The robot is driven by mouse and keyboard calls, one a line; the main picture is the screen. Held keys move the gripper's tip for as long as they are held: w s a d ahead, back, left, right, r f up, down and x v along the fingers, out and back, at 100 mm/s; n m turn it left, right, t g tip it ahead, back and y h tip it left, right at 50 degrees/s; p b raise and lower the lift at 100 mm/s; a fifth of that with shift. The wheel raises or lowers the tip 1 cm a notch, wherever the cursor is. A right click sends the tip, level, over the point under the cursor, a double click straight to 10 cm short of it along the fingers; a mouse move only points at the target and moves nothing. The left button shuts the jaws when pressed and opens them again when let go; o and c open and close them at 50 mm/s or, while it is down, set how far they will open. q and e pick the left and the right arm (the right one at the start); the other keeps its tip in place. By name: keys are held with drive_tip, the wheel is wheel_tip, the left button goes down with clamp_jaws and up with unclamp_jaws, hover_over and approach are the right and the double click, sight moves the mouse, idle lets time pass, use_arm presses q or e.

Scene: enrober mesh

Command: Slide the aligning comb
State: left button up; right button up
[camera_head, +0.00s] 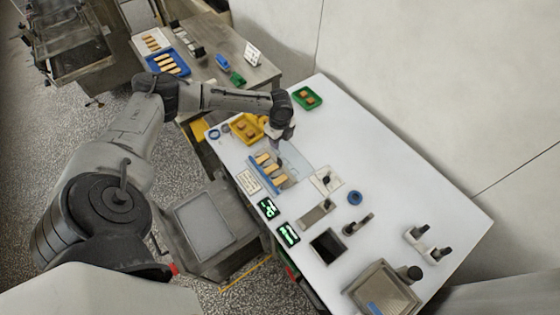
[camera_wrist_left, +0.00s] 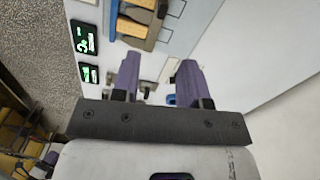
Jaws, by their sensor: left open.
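In the left wrist view part of a blue strip (camera_wrist_left: 113,20) shows at the top, next to tan bars (camera_wrist_left: 131,28) and a grey-brown piece I cannot identify. My left gripper (camera_head: 284,133) is above the far side of the worktop, beyond the bars. Its two purple fingers (camera_wrist_left: 157,82) are spread apart with nothing between them. Whether it touches anything is hard to tell. My right gripper is not in view.
A yellow tray (camera_head: 236,137) and a green tray (camera_head: 318,96) stand on the worktop (camera_head: 400,175). Two green-lit displays (camera_head: 278,221) line the left edge. The back right is clear.

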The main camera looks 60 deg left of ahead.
sight(280, 160)
use_arm(q)
drive_tip(key=shift+m, duration=0.8)
wheel_tip(280, 160, down, 14)
drive_tip(key=shift+r, duration=0.1)
clamp_jaws()
idle(0.4)
